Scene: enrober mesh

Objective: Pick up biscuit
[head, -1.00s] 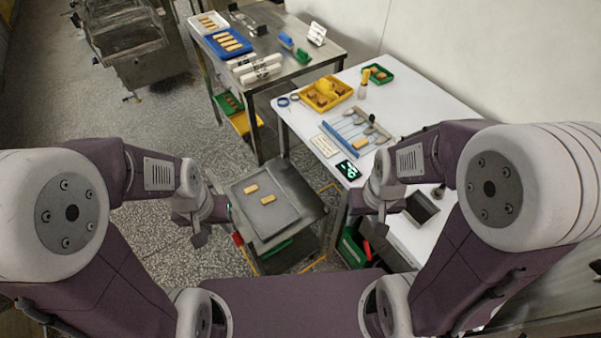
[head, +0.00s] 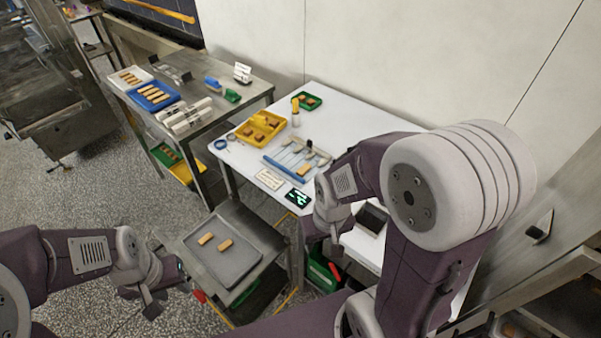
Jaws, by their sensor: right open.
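Two tan biscuits lie apart on a grey tray (head: 232,268) on a low steel stand: a left biscuit (head: 206,239) and a right biscuit (head: 225,246). Another tan biscuit-like piece (head: 303,171) lies by the tools on the white table. My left gripper (head: 152,303) is left of the grey tray, pointing down and apart from it; its jaws are too small to judge. My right gripper (head: 323,249) is open at the front edge of the white table, right of the grey tray. It touches no biscuit, and its arm hides part of the table.
A yellow tray (head: 243,139) of brown pieces, a green tray (head: 316,105), a lit scale (head: 298,198) and a dark box (head: 371,220) stand on the white table (head: 232,161). A blue tray (head: 142,101) of biscuits sits on the steel table behind. Floor is free at left.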

